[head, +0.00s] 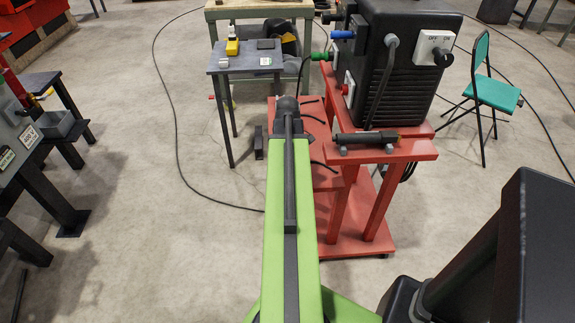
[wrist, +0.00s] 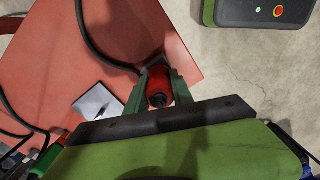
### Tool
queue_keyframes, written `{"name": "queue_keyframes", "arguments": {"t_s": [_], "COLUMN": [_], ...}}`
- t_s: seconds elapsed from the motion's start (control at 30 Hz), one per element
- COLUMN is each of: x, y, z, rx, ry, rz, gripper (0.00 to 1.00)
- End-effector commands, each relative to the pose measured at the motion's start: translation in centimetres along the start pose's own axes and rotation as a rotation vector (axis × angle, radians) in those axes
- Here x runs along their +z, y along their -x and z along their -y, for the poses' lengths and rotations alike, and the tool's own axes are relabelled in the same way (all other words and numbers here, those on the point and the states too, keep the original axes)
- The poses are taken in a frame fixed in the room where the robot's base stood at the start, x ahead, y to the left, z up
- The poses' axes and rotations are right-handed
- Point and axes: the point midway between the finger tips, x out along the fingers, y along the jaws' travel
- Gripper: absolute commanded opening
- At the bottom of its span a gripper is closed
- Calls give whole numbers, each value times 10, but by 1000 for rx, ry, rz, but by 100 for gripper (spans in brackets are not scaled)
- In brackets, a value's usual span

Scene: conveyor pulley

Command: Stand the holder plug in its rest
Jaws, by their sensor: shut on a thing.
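In the wrist view my gripper (wrist: 157,92) is shut on a red cylindrical plug (wrist: 159,84), which I take as the holder plug. One green-grey finger lies on each side of it. The plug's dark round end faces the camera, and a black cable (wrist: 97,45) runs close beside its far end. In the head view my arm's end covers the gripper and plug. I cannot make out the plug's rest for certain in either view.
A red cart (head: 345,230) carries a black machine (head: 400,60) with blue (head: 341,35) and green (head: 319,56) connectors. A dark cylinder (head: 367,137) lies on its front shelf. A small grey table (head: 245,62) stands behind left.

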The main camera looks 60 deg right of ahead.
Motion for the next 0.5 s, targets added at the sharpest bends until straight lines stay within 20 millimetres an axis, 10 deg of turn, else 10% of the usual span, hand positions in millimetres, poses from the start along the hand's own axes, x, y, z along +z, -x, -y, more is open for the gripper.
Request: {"name": "queue_keyframes", "arguments": {"t_s": [0.13,0.17,0.33,0.5], "x": [0,0,0,1], "y": [-3,-2,-2,-2], "z": [0,0,0,0], "rx": [0,0,0,0], "ry": [0,0,0,-1], "rz": [0,0,0,0], "gripper": [0,31,53,53]}}
